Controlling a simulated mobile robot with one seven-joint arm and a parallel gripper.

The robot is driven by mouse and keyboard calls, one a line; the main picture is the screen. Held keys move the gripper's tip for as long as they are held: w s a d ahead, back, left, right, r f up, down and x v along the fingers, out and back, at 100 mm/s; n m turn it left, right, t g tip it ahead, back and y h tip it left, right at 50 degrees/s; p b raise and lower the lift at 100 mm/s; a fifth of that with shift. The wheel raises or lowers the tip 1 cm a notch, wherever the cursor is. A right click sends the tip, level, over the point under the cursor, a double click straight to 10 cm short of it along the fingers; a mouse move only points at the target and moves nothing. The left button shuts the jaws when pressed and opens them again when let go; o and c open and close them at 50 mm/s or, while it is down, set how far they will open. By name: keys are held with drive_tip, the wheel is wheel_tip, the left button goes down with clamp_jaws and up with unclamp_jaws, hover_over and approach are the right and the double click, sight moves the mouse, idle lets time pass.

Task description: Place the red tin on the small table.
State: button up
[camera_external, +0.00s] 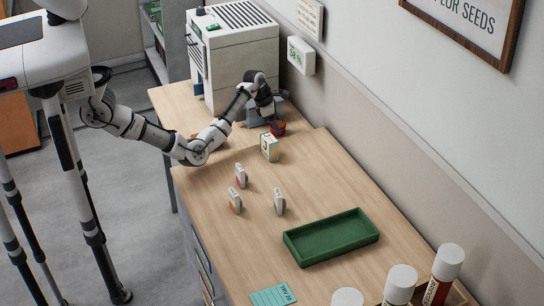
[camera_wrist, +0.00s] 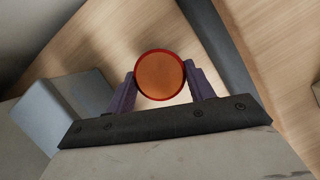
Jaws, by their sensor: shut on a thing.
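The red tin (camera_external: 277,128) is in my gripper (camera_external: 272,117), low over the wooden top near the wall. In the wrist view the tin (camera_wrist: 160,75) shows as a round orange-brown face with a red rim. It sits between the two purple fingers of my gripper (camera_wrist: 160,88), which are shut on its sides. I cannot tell whether the tin touches the surface. A smaller wooden top (camera_external: 172,101) at the back, bearing a white cabinet, may be the small table. It adjoins the longer bench (camera_external: 330,180).
The white vented cabinet (camera_external: 236,60) stands behind my gripper. A blue-grey block (camera_external: 256,119) is close by, perhaps also in the wrist view (camera_wrist: 55,110). A cream box (camera_external: 269,147), small white tags (camera_external: 241,176) and a green tray (camera_external: 331,236) stand on the bench.

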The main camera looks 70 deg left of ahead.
drive_tip(key=shift+f, duration=0.8)
drive_tip(key=shift+f, duration=0.15)
drive_tip(key=o, duration=1)
drive_tip(key=b+v, duration=0.1)
drive_tip(key=v, duration=1.1)
